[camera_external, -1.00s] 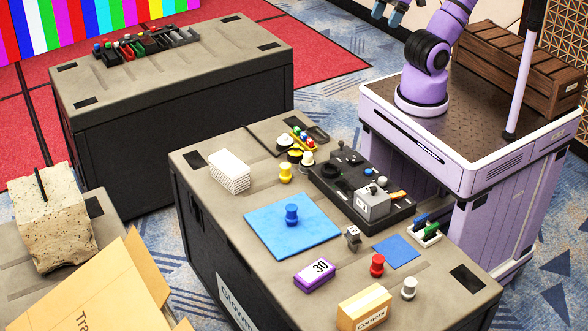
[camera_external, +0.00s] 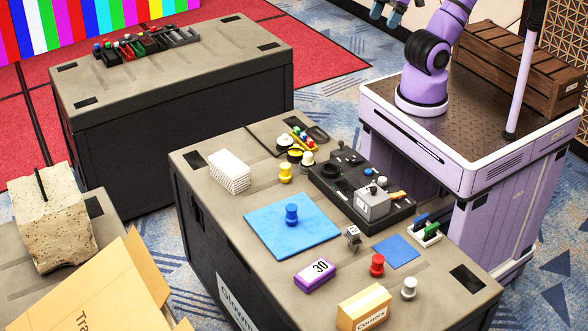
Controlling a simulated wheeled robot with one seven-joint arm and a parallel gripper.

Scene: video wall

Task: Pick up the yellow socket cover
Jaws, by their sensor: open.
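A small yellow knob-shaped piece (camera_external: 286,173), which looks like the yellow socket cover, stands upright on the grey case-top table (camera_external: 215,235), right of a white stack of cards. Similar pieces stand apart from it: a blue one (camera_external: 291,213) on a blue mat, a red one (camera_external: 377,264) and a white one (camera_external: 409,288). My gripper (camera_external: 387,11) shows only partly at the top edge, with its fingers pointing down. It is open, high above the table and away from the yellow piece. No object shows between its fingers.
The white card stack (camera_external: 229,171) and blue mat (camera_external: 270,238) are near the yellow piece. Black-and-yellow (camera_external: 295,156) and white-topped (camera_external: 307,160) round pieces stand close behind it. A black control panel (camera_external: 345,185) with a grey box lies to its right.

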